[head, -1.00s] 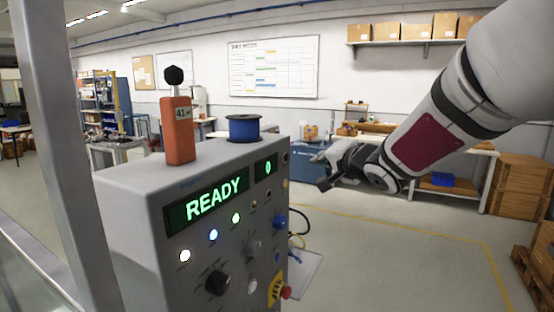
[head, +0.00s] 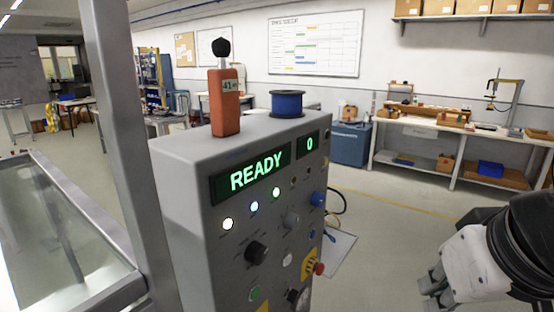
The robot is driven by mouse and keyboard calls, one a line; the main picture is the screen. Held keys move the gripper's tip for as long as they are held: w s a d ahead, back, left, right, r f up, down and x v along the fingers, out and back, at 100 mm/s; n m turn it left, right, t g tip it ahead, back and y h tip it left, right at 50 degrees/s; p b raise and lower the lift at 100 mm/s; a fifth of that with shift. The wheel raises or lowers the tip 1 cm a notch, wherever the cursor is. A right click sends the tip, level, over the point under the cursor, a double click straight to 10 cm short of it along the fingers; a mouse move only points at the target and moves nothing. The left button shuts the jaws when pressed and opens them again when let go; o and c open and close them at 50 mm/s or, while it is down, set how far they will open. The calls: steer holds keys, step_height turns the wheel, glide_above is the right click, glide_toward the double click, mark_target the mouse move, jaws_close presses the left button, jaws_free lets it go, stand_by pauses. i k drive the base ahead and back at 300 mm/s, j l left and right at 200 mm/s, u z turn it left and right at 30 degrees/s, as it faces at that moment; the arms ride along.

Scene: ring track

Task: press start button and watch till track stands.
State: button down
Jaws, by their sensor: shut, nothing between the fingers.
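A grey control cabinet (head: 180,190) stands in the middle of the head view. Its screen (head: 257,172) reads "READY" in green, and a small display (head: 310,143) reads "0". Below are lit white, blue and green lamps, black knobs, a green button (head: 255,293) and a white button (head: 287,260). The labels are too small to read, so I cannot tell which is the start button. A red mushroom button (head: 319,268) sits on a yellow plate at the right edge. My gripper (head: 430,287) is shut and empty at lower right, apart from the cabinet.
An orange meter (head: 226,105) and a blue spool (head: 287,103) stand on the cabinet. A grey post (head: 122,150) rises at its left, beside a metal-rimmed trough with clear walls (head: 60,230). I cannot tell if this is the track. Open floor lies to the right, before a workbench (head: 440,140).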

mark_target(254, 295)
steer(key=i+l+u, duration=0.1)
steer(key=u, duration=0.7)
